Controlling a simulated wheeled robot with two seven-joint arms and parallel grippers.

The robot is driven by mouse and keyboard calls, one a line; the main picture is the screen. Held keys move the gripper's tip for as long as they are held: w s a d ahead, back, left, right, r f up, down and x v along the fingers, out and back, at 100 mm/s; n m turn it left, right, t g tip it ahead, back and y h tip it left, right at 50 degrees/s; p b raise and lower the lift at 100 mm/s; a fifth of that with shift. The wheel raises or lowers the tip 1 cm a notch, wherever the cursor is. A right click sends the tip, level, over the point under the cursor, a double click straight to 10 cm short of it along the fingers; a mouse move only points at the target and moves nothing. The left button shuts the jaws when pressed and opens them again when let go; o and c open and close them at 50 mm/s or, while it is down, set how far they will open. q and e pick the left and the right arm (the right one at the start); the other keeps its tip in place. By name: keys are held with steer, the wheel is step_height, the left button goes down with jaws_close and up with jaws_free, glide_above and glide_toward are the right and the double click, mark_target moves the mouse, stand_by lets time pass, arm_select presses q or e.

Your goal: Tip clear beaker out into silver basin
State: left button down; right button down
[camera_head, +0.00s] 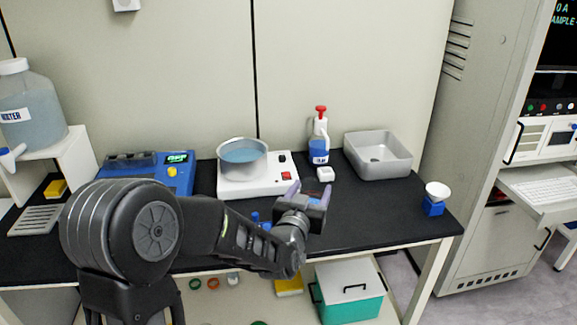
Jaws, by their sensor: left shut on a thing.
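My left gripper (304,196) is over the front of the black bench, right of the middle, and is shut on a small see-through thing, which I take to be the clear beaker. The gripper and arm hide most of it, so its contents and tilt cannot be told. The silver basin (405,162), a grey rectangular tub with a drain-like spot in its floor, stands at the back right of the bench. The gripper is in front of it and to its left, apart from it. My right gripper is not in view.
A round metal pan (224,160) with blue liquid sits on a white hot plate (235,188). A blue bottle with a red top (319,148) and a small white block (325,174) stand left of the basin. A white funnel-shaped cup on a blue block (433,208) is at the right edge.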

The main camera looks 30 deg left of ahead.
arm_select(q)
steer(key=s+d+f+m+h+b, duration=0.1)
steer(key=d+f+b, duration=0.3)
steer(key=f, duration=0.6)
steer(key=s+d+f+m+h+b, duration=0.1)
steer(key=d+f+b, duration=0.4)
steer(key=f, duration=0.6)
steer(key=shift+s+f+h, duration=0.15)
steer(key=shift+s+h, duration=0.05)
steer(key=shift+h, duration=0.3)
